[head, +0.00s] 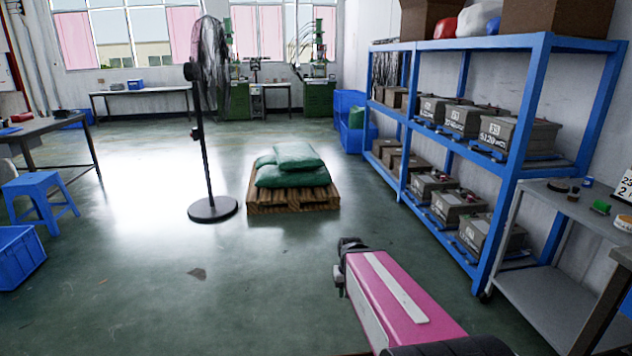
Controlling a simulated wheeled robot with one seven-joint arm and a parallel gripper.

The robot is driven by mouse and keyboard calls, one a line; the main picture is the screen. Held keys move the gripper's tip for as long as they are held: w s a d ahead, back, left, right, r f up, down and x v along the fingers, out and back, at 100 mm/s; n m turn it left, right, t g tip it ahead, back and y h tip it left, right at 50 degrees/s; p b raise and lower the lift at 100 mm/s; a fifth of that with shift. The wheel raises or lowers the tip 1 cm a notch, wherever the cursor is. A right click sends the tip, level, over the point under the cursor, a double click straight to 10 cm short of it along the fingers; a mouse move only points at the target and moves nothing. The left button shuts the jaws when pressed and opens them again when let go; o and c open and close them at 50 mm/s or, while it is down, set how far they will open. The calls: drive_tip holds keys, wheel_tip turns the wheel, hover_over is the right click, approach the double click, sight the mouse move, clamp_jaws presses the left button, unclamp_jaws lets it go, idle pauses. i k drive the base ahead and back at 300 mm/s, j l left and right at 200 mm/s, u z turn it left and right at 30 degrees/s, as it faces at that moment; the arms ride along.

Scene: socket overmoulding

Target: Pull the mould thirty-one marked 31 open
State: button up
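Several grey-brown moulds stand in two rows on the blue rack at the right of the head view. The nearest upper mould (519,132) has a white marking on its front, perhaps starting with a 3. Beside it are a middle upper mould (466,119) and a farther one (433,108). Lower moulds (458,204) also carry small white marks. I cannot read for sure which is 31. My pink arm reaches up from the bottom, well short of the rack. Its dark end (345,266) shows no clear fingers, and nothing held is visible.
The blue rack (528,108) has posts along its front. A grey side table (558,292) stands at its near end. A pallet (292,198) with green sacks (291,165) and a black fan (208,100) stand ahead. The floor between pallet and rack is clear.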

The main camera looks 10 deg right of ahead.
sight(433, 109)
drive_tip(key=i+z, duration=0.2)
drive_tip(key=i, duration=0.7)
drive_tip(key=i+j+z, duration=0.2)
drive_tip(key=i, duration=0.65)
drive_tip(key=i+z, duration=0.2)
drive_tip(key=i, duration=0.6)
drive_tip(key=i+j+z, duration=0.1)
drive_tip(key=i+z, duration=0.15)
drive_tip(key=i, duration=0.55)
